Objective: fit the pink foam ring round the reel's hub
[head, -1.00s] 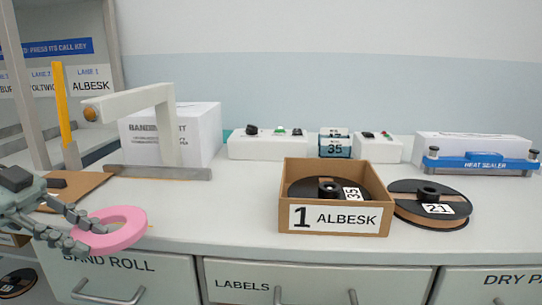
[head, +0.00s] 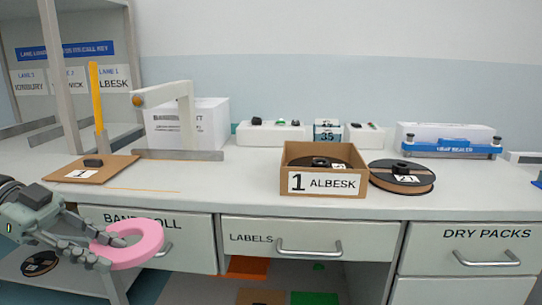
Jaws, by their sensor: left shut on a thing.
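The pink foam ring (head: 150,250) is held by my left gripper (head: 112,243), whose fingers are shut on its left side. Ring and gripper are in front of the band roll drawer, below the bench top. One black reel (head: 318,163) lies flat inside the cardboard box marked 1 ALBESK (head: 327,183), partly hidden by the box walls. A second reel (head: 405,178) lies flat on the bench just right of the box, its dark hub upward and a white number label on it. No ring is on either hub. My right gripper is not in view.
A brown board (head: 90,172) with a 1 label lies at the bench's left, near a yellow post (head: 96,95) and a grey arm-shaped stand (head: 180,125). A heat sealer (head: 450,148) stands at the back right. Another reel (head: 40,264) is low at left.

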